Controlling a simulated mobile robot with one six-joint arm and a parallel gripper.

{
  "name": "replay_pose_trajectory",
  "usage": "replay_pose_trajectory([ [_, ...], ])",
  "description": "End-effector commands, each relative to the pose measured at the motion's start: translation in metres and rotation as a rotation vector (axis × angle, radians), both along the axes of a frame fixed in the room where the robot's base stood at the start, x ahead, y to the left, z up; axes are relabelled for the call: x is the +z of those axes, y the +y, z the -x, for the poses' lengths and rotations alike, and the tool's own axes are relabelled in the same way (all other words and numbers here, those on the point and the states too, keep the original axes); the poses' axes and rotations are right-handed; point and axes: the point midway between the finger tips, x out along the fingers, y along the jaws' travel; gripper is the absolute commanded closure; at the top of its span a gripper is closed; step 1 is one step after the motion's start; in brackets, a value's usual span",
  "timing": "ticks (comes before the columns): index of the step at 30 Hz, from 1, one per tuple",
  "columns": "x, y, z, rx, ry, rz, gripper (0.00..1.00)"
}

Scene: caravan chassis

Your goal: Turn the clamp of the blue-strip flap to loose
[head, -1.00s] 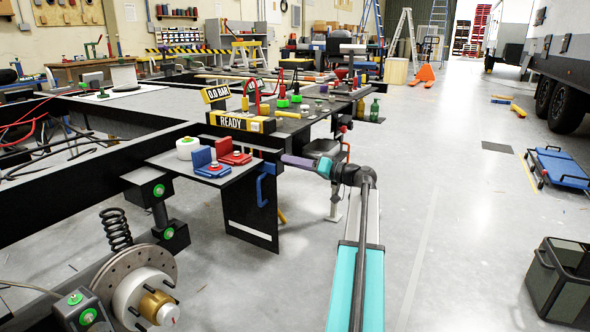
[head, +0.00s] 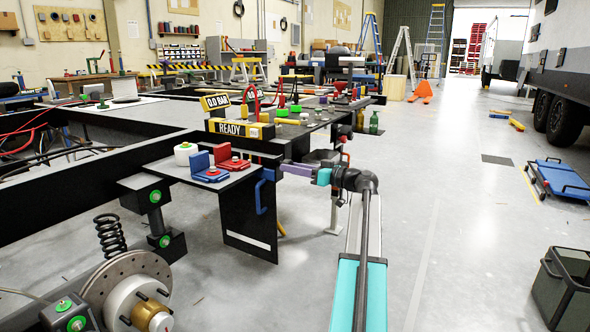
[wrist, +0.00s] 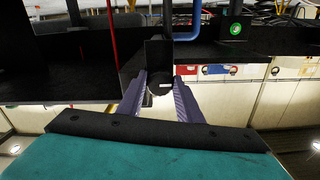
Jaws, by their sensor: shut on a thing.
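My gripper (head: 284,168) has purple fingers and reaches left to the front edge of the black frame, beside a blue handle (head: 262,192). In the wrist view, my gripper (wrist: 160,85) is shut on a dark block with a rounded lower part (wrist: 160,87), which I take to be the clamp. Its turned position cannot be told. I cannot make out a blue strip on any flap.
A shelf on the frame holds a blue bracket (head: 208,167), a red bracket (head: 230,160) and a white roll (head: 185,153). A READY display (head: 240,129) stands behind. A brake disc (head: 132,292) is at front left, a dark crate (head: 565,287) at right. The floor between is clear.

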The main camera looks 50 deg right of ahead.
Motion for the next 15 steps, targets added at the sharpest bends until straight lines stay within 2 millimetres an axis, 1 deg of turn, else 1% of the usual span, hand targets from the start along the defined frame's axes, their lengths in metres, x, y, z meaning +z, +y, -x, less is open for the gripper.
replay_pose_trajectory([
  [1,0.0004,-0.0044,0.0017,-0.01,0.0,0.001,0.9],
  [5,0.0004,-0.0044,0.0017,-0.01,0.0,0.001,0.9],
  [6,0.0004,-0.0043,0.0016,-0.01,0.0,0.001,0.61],
  [8,0.0004,-0.0038,0.0013,-0.008,-0.001,0.0,0.51],
  [9,0.0004,-0.0032,0.0011,-0.007,-0.001,0.0,0.49],
  [15,0.0003,-0.0015,0.0005,-0.004,0.0,0.0,0.49],
])
